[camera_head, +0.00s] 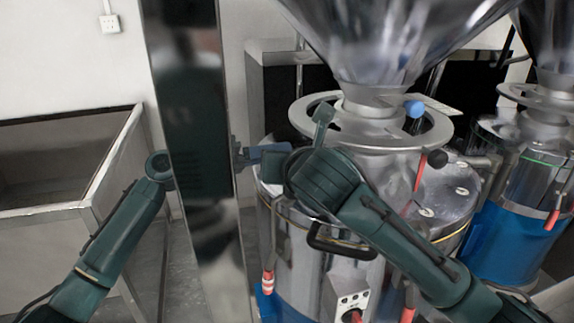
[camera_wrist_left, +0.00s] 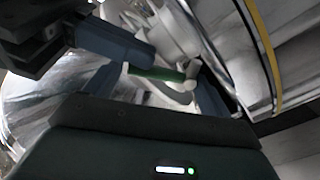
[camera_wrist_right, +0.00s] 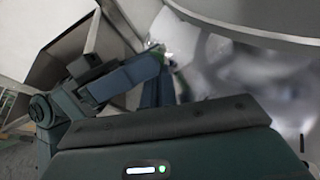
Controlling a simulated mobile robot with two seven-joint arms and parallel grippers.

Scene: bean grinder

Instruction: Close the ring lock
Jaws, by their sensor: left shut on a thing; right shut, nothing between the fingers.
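The steel grinder (camera_head: 360,215) stands at centre right, with a flat ring (camera_head: 437,130) around the neck below its hopper. My left gripper (camera_head: 262,151) reaches past the post to the grinder's left side. In the left wrist view a green handle (camera_wrist_left: 155,73) with a pale end lies between its fingers, and it is shut on this handle. My right gripper (camera_head: 275,166) is beside it, in front of the grinder. The left gripper's blue fingers (camera_wrist_right: 128,74) show close by in the right wrist view.
A polished upright post (camera_head: 190,140) stands in front of my left forearm. A blue-tipped knob (camera_head: 414,108) and a red lever (camera_head: 420,175) sit at the ring's right. A second grinder (camera_head: 530,170) is at right. An open bin (camera_head: 60,210) is at left.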

